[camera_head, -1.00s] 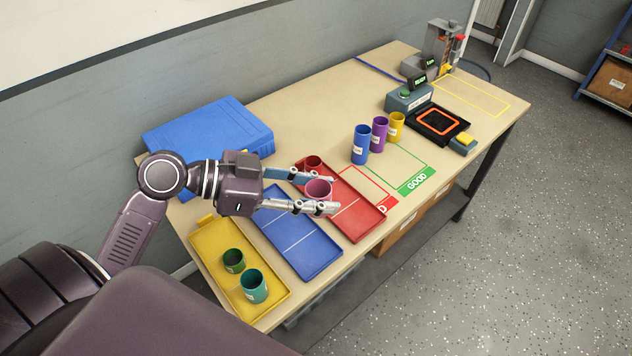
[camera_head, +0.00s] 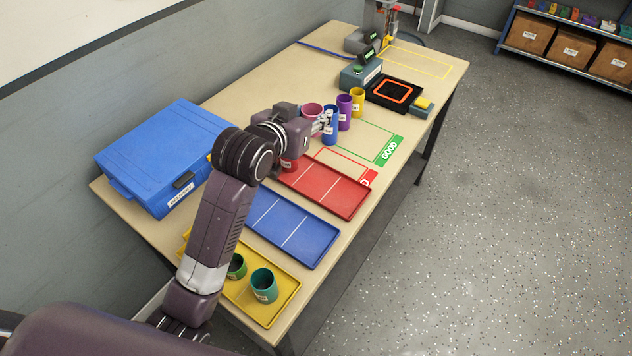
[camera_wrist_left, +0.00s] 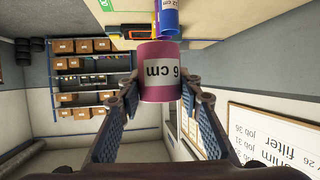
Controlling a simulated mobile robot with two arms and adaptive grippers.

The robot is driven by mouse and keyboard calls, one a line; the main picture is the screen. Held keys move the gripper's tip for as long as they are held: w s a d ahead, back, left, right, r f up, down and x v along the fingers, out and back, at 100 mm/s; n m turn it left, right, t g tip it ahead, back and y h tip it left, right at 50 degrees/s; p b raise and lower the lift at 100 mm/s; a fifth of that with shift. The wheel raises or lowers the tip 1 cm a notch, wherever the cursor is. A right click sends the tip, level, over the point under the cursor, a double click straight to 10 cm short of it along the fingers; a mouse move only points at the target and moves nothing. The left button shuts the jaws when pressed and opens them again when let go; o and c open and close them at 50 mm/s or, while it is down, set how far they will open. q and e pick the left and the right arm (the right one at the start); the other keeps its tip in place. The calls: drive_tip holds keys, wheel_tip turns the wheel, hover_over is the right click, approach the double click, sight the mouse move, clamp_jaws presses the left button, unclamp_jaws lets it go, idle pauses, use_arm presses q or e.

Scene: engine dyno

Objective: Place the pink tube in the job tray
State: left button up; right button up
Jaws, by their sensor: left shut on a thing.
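The pink tube (camera_head: 312,109) is between the fingers of my left gripper (camera_head: 322,122), beside the blue tube (camera_head: 330,130). In the left wrist view the pink tube (camera_wrist_left: 160,92) has an upside-down "6 cm" label, and my left gripper (camera_wrist_left: 160,85) is shut on it. No tray is clearly marked as the job tray. A red tray (camera_head: 340,195) holds a red tube (camera_head: 291,164), partly hidden by my arm. A blue tray (camera_head: 310,250) looks empty where visible. A yellow tray (camera_head: 287,290) holds a green tube (camera_head: 237,266) and a teal tube (camera_head: 264,285).
A purple tube (camera_head: 344,113) and a yellow tube (camera_head: 357,101) stand beyond the blue tube. A blue case (camera_head: 165,150) sits at the left. The green GOOD area (camera_head: 391,150) has free room.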

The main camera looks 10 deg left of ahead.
use_arm(q)
drive_tip(key=shift+w+d+r, duration=0.3)
drive_tip(key=shift+r, duration=0.2)
drive_tip(key=shift+w+d, duration=0.1)
hover_over(317, 181)
drive_tip(key=shift+n, duration=0.3)
wheel_tip(317, 181, down, 15)
drive_tip(key=shift+r, duration=0.15)
drive_tip(key=shift+y, duration=0.3)
wheel_tip(317, 181, down, 5)
use_arm(e)
drive_tip(key=shift+s+f, duration=0.15)
drive_tip(key=shift+s, duration=0.05)
use_arm(q)
drive_tip(key=o, duration=1.2)
use_arm(e)
drive_tip(key=shift+a, duration=0.15)
use_arm(q)
drive_tip(key=v, duration=1.2)
use_arm(e)
drive_tip(key=shift+d+f, duration=0.15)
drive_tip(key=shift+d, duration=0.1)
